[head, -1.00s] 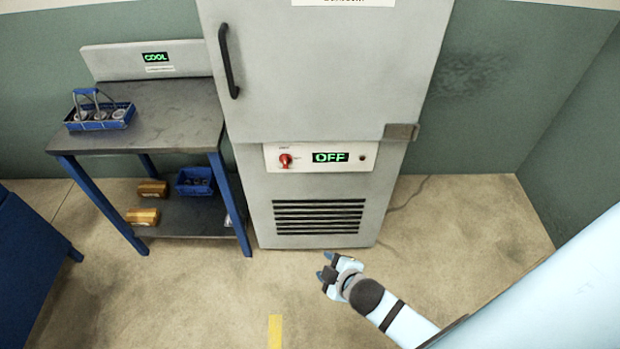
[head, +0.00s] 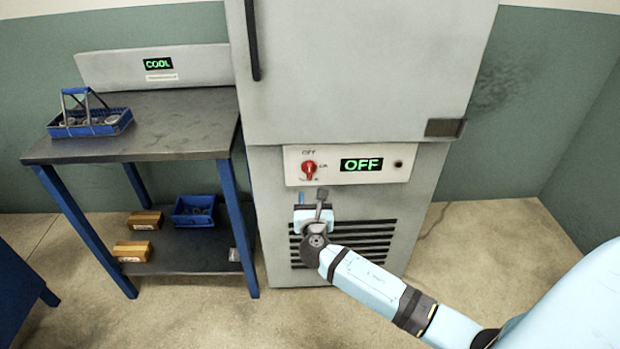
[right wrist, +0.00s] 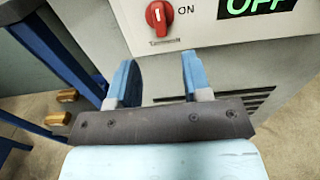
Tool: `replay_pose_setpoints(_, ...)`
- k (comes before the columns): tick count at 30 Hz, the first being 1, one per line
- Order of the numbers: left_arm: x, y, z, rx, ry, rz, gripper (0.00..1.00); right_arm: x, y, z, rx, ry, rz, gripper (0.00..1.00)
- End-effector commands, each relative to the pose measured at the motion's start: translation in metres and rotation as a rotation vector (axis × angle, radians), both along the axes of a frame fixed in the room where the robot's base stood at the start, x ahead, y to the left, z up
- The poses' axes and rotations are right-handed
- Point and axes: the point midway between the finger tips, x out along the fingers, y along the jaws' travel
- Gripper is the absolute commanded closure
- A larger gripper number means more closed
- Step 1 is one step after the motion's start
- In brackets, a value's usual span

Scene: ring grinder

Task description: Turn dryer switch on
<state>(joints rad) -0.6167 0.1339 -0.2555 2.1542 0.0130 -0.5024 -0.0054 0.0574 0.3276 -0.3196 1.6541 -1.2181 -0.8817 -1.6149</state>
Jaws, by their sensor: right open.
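The dryer (head: 345,75) is a tall grey cabinet with a shut door. Its white control panel carries the red rotary switch (head: 309,168), and the display (head: 361,164) reads OFF in green. In the right wrist view the switch (right wrist: 159,15) has its white pointer upright, with ON printed to its right. My right gripper (head: 311,198) is open and empty, just below the switch and in front of the vent slats. In the right wrist view its two blue fingers (right wrist: 157,80) are apart, pointing up toward the panel. My left gripper is out of view.
A dark metal table (head: 150,130) with blue legs stands left of the dryer. It holds a blue basket (head: 90,121) of parts. Floor to the dryer's right is clear.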

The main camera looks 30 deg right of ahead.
Motion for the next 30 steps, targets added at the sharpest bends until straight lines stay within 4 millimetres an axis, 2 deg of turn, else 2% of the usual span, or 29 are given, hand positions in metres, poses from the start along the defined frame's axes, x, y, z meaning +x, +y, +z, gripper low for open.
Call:
replay_pose_setpoints(1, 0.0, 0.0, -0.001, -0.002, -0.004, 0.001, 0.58, 0.011, -0.006, 0.0, 0.0, -0.002, -0.001, 0.55)
replay_pose_setpoints(9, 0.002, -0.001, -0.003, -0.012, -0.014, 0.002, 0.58, 0.059, -0.036, -0.001, 0.001, -0.002, 0.0, 0.55)
replay_pose_setpoints(15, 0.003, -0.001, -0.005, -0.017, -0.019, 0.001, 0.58, 0.083, -0.051, -0.002, 0.004, 0.0, 0.001, 0.55)
replay_pose_setpoints(20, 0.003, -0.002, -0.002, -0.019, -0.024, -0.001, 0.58, 0.092, -0.056, -0.001, 0.004, 0.0, 0.001, 0.55)
replay_pose_setpoints(28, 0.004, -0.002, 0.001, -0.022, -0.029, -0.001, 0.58, 0.093, -0.057, -0.001, 0.005, 0.0, 0.002, 0.55)
replay_pose_setpoints(29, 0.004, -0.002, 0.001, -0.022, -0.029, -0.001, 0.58, 0.093, -0.057, -0.001, 0.005, 0.0, 0.002, 0.58)
replay_pose_setpoints(30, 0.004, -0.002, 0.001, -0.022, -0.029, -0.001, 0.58, 0.093, -0.057, -0.001, 0.005, 0.0, 0.002, 0.67)
